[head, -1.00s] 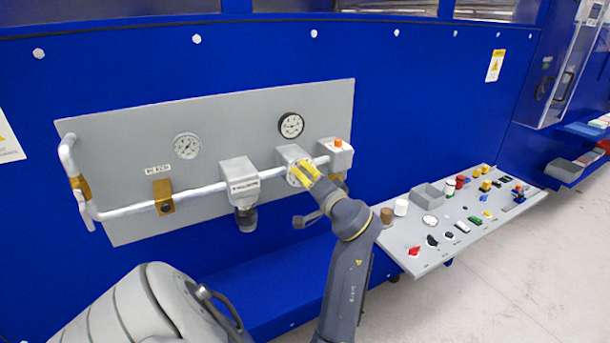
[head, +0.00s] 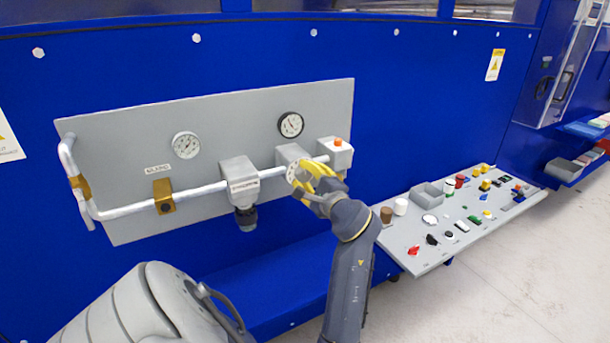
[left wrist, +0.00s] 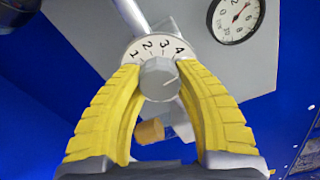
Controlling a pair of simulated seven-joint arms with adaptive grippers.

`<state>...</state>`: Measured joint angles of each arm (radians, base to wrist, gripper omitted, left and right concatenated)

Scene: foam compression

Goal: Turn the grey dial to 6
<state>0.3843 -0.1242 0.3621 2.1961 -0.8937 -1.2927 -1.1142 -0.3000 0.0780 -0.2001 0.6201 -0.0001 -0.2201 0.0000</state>
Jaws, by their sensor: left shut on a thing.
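The grey dial shows in the left wrist view as a grey knob (left wrist: 158,79) in front of a white number plate (left wrist: 150,47). The numerals 1, 2, 3 and 4 are readable on the plate; the rest of the plate is hidden behind the knob and fingers. My left gripper (left wrist: 160,82) has its two yellow fingers closed on the knob, one on each side. In the head view my left gripper (head: 306,181) reaches the white dial plate (head: 293,173) on the grey valve box (head: 291,154). My right gripper is not in view.
A white pipe (head: 135,210) runs across the grey panel (head: 110,130). A black-rimmed gauge (head: 290,125) sits above the dial, and a box with an orange button (head: 338,143) is to its right. A sloped control desk (head: 408,262) with several knobs stands lower right.

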